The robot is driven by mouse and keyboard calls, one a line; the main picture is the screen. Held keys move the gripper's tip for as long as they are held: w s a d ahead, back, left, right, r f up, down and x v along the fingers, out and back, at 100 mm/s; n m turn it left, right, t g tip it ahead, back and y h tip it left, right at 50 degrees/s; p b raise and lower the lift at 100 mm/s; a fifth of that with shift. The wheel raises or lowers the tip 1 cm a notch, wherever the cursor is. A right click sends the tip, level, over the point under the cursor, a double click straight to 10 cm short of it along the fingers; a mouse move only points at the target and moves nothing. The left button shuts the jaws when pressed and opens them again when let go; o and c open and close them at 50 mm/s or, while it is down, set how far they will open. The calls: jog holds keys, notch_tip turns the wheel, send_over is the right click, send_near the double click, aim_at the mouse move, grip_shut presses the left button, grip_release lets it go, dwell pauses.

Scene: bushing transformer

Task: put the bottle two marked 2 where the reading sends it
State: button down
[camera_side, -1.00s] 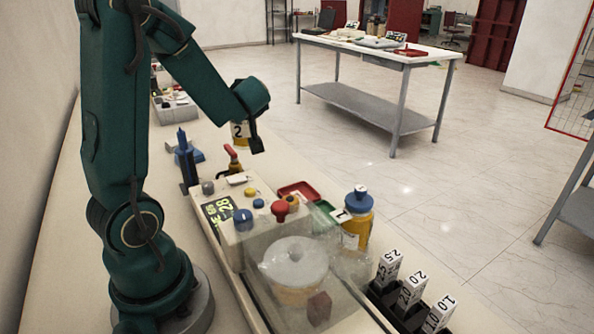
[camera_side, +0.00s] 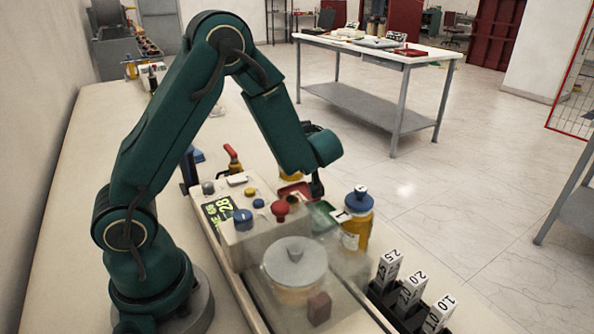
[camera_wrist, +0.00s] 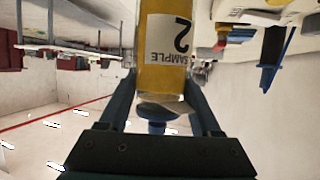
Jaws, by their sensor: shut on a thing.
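The yellow bottle marked 2 (camera_wrist: 165,55) is held between the fingers of my gripper (camera_wrist: 162,98) in the wrist view, its "SAMPLE 2" label inverted there. In the side view my gripper (camera_side: 317,187) is over the tray area, and only a yellow sliver of the bottle (camera_side: 290,178) shows past my arm. Below are a red tray (camera_side: 296,191) and a green tray (camera_side: 322,216). The tester's display (camera_side: 219,208) shows green digits including 28; the rest is hard to read.
A yellow bottle with a blue cap, marked 1 (camera_side: 356,218), stands right of the green tray. The tester (camera_side: 262,236) has knobs, a red button and a clear-covered round vessel (camera_side: 295,265). Numbered blocks stand in a black rack (camera_side: 398,305) at front right.

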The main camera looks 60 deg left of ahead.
jog(key=shift+w+d+f, duration=0.5)
jog(key=shift+w+f, duration=0.1)
jog(key=shift+w, duration=0.15)
jog(key=shift+f, duration=1.9)
jog(key=shift+f, duration=0.2)
jog(key=shift+c, duration=0.4)
grip_release()
jog(key=shift+r, duration=0.25)
jog(key=v, duration=1.2)
